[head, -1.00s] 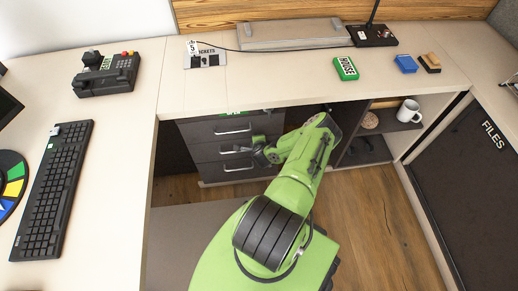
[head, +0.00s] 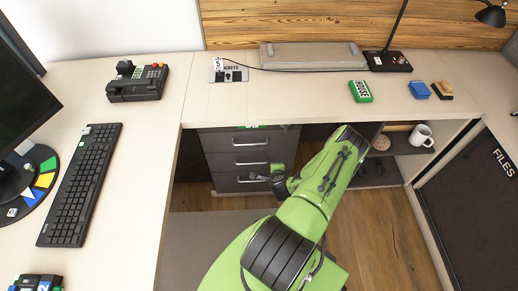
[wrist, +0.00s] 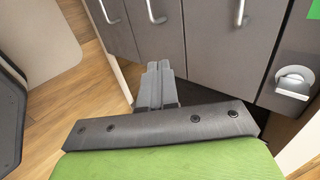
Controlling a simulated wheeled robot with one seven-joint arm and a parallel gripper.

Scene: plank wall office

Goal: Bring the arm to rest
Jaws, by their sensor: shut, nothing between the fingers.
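My green arm reaches forward over the floor to the drawer unit (head: 222,143) under the desk. My gripper (head: 260,177) is in front of the lower drawers in the head view. In the wrist view my gripper (wrist: 157,66) has its grey fingers together with nothing between them. The drawer fronts with their metal handles lie just beyond the fingertips there. I cannot tell whether the fingers touch the unit. The drawers look shut.
The desk (head: 300,103) overhangs the drawers. It carries a phone (head: 137,84), a keyboard (head: 80,185), a green box (head: 360,92) and a lamp base (head: 388,61). A shelf with a white mug (head: 421,135) is right of my arm. Wooden floor (head: 375,225) is open at the right.

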